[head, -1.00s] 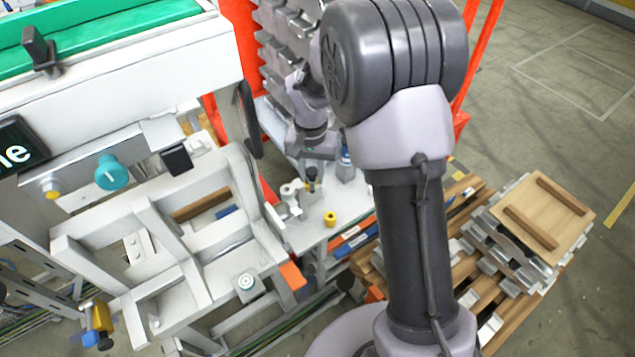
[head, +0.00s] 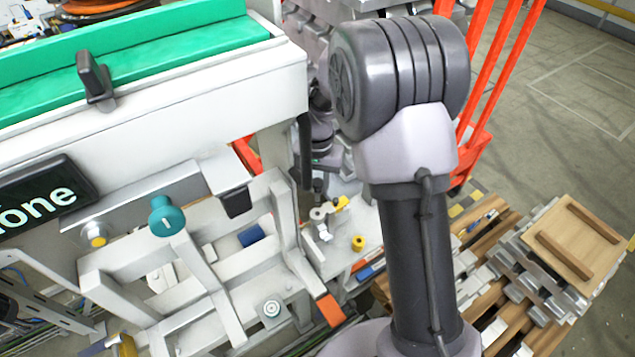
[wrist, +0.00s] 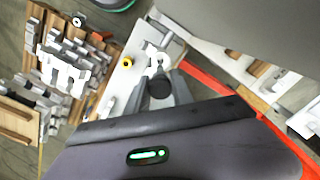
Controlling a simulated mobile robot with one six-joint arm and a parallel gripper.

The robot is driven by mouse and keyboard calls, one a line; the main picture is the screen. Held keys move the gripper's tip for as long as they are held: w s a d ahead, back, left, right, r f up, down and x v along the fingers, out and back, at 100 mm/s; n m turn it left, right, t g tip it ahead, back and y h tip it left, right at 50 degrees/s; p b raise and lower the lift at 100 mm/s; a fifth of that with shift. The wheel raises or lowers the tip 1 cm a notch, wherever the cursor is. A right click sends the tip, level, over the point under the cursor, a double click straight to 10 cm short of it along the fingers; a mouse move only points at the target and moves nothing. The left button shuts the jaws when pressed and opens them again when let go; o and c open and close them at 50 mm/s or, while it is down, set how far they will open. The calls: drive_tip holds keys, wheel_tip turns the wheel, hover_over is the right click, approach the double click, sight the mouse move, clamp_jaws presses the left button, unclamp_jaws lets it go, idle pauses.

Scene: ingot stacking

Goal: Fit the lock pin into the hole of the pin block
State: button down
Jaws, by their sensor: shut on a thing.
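My gripper (wrist: 160,92) is shut on a dark, round-topped piece, which I take to be the lock pin (wrist: 160,87). In the head view, a dark upright piece (head: 318,185) shows below the end of my arm, too small to tell pin from finger. A pale metal fitting with a rounded end (wrist: 157,60) lies just beyond the fingertips. It also shows in the head view (head: 320,213). I cannot tell whether this is the pin block; its hole is not clear. The pin's lower end is hidden, so I cannot tell whether it touches the fitting.
A yellow ring-like piece (head: 358,243) stands on the narrow white table (head: 340,258). The white machine frame (head: 190,295) is close on the left. Red posts (head: 492,75) rise behind my arm. A pallet with metal ingots and a wooden board (head: 565,240) is at right.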

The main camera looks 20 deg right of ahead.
sight(317, 204)
drive_tip(key=shift+f+b, duration=1.15)
drive_tip(key=shift+f, duration=0.75)
drive_tip(key=shift+f, duration=0.15)
drive_tip(key=shift+f+b, duration=0.35)
drive_tip(key=shift+b, duration=0.05)
drive_tip(key=shift+f+b, duration=2.1)
drive_tip(key=shift+f, duration=0.6)
drive_tip(key=c, duration=1)
unclamp_jaws()
drive_tip(key=shift+c, duration=0.2)
wheel_tip(317, 204, up, 18)
drive_tip(key=p, duration=0.5)
drive_tip(key=shift+f+p, duration=0.2)
drive_tip(key=shift+p, duration=0.15)
